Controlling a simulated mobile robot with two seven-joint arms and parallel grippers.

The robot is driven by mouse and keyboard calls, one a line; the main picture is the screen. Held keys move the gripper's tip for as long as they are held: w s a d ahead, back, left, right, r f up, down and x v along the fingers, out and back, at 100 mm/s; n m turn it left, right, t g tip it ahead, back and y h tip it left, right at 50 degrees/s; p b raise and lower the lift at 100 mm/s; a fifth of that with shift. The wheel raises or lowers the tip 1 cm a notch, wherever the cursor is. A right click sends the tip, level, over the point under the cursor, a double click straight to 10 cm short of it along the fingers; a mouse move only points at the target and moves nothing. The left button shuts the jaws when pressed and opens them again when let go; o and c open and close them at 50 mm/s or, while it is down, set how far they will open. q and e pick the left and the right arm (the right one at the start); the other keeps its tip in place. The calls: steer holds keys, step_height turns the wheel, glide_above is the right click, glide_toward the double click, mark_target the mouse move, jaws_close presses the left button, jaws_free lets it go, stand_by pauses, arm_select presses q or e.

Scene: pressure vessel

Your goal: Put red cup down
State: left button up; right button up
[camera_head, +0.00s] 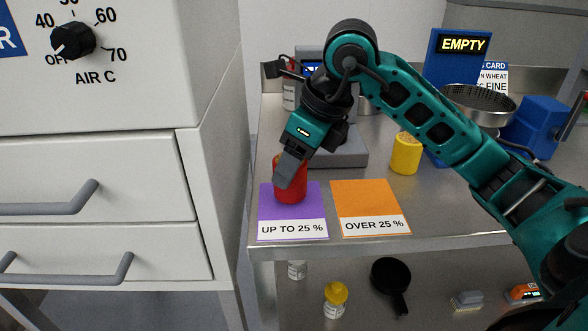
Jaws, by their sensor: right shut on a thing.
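The red cup (291,190) is upright at the back part of the purple mat (292,213), which is labelled "UP TO 25 %". My right gripper (289,172) reaches down from above and is shut on the red cup. The gripper hides the cup's upper part. I cannot tell whether the cup's base touches the mat. My left gripper is not in view.
An orange mat (368,205) labelled "OVER 25 %" lies to the right. A yellow cup (406,154) stands behind it. A grey device stands behind the red cup. A blue "EMPTY" sign (456,52) and a sieve (478,103) are farther back. White drawers (95,190) flank the left.

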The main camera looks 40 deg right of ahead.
steer(key=shift+f, duration=0.6)
steer(key=o, duration=1.2)
